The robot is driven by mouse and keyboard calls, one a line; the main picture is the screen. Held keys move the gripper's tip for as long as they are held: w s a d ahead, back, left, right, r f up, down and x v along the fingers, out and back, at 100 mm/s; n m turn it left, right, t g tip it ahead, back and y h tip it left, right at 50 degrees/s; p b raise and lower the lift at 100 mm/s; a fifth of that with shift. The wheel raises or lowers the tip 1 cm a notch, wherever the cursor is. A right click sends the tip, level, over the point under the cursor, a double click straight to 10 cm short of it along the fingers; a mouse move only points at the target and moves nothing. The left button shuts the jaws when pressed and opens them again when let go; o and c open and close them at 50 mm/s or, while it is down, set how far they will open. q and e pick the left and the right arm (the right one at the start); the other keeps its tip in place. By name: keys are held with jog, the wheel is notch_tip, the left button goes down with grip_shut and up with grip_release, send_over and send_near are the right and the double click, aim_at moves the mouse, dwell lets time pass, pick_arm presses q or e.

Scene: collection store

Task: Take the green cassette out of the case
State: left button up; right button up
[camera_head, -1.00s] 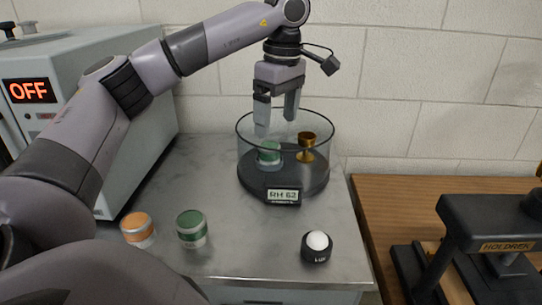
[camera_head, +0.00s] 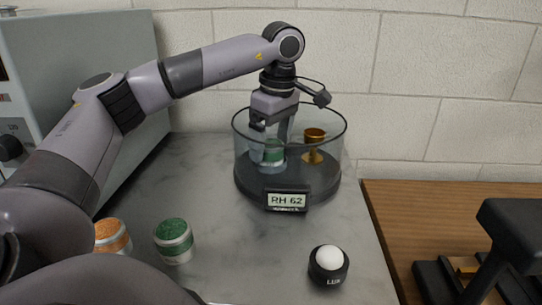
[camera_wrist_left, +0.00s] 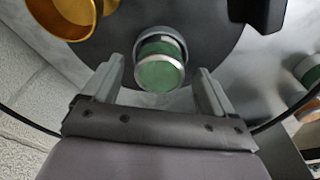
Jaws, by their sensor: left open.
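The green cassette (camera_head: 273,153) is a short round canister with a green top and metal rim. It stands inside the round glass case (camera_head: 325,188), which has a dark base and a display reading RH 62. My left gripper (camera_head: 272,142) points down into the case through its open top. Its fingers are open on either side of the cassette, partly hiding it. In the left wrist view the cassette (camera_wrist_left: 160,66) lies centred between the two fingertips, with a gap visible at each side. My right gripper is not in view.
A gold cup (camera_head: 314,146) stands in the case, right of the cassette. Another green canister (camera_head: 174,241), an orange one (camera_head: 112,237) and a lux meter with a white dome (camera_head: 328,265) stand in front on the grey counter. A black press (camera_head: 505,240) is at right.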

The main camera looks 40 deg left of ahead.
pick_arm(q)
jog(key=shift+a+f, duration=0.1)
jog(key=shift+f, duration=0.4)
jog(key=c, duration=1.2)
jog(key=shift+o, duration=0.2)
